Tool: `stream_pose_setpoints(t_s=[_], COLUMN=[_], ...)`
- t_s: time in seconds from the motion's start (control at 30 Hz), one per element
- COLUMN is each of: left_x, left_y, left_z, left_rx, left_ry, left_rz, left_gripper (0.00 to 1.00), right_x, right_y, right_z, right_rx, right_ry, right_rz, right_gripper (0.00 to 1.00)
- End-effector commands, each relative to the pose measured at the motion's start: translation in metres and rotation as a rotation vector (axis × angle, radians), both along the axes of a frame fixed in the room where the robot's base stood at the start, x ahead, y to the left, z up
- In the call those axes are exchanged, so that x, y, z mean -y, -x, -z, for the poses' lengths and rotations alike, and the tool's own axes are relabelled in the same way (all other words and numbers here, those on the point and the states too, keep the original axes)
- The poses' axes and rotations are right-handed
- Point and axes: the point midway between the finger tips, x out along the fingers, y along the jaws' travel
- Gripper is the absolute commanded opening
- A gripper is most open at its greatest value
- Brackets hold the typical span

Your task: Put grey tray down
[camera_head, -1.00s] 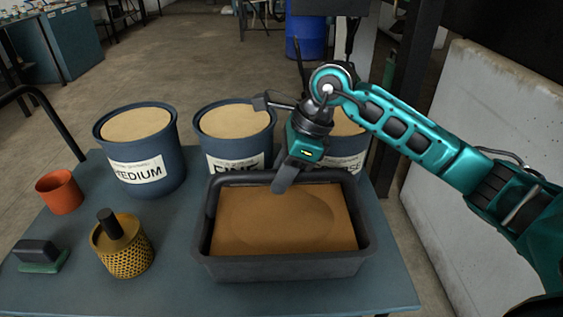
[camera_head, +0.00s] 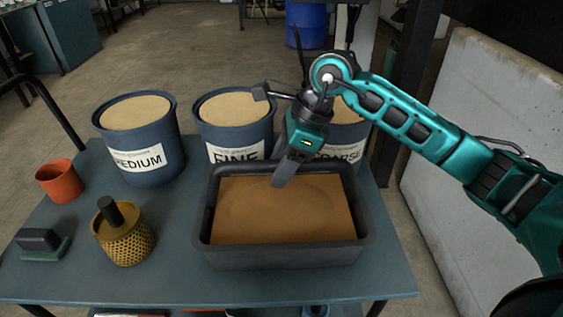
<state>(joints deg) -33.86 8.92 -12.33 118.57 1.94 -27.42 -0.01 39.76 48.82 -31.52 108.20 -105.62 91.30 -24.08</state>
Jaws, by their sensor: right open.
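The dark grey tray (camera_head: 285,256) rests on the blue-grey table at its front right. It holds a bed of brown sand with a shallow rounded mark. My right gripper (camera_head: 284,175) is above the tray's far part, fingers pointing down over the far rim. It looks empty and open, though its fingers overlap in this view. My left gripper is not in view.
Behind the tray stand three blue tubs of sand, marked MEDIUM (camera_head: 137,143), FINE (camera_head: 236,124) and COARSE (camera_head: 344,143). At left are an orange cup (camera_head: 60,184), a yellow perforated cylinder (camera_head: 124,240) and a dark block on green (camera_head: 42,243).

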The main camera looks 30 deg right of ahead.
Motion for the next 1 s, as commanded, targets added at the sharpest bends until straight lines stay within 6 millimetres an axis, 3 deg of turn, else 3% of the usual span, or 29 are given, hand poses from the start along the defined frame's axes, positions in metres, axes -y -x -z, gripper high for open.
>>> stream_pose_setpoints(t_s=[0.17, 0.4, 0.6, 1.0], left_x=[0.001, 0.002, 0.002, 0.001], left_y=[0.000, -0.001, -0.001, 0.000], left_z=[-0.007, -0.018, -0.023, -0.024], left_rx=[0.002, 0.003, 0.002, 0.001], left_ry=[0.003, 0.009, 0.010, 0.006], left_rz=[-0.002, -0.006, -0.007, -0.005], left_gripper=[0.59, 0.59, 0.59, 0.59], right_x=[0.008, 0.027, 0.039, 0.044], right_y=[0.003, 0.012, 0.018, 0.021], right_z=[-0.022, -0.070, -0.100, -0.111], right_rx=[0.003, 0.004, 0.002, 0.000], right_ry=[0.002, 0.002, 0.001, 0.000], right_rz=[0.002, 0.003, 0.001, 0.000], right_gripper=[0.55, 0.55, 0.55, 0.55])
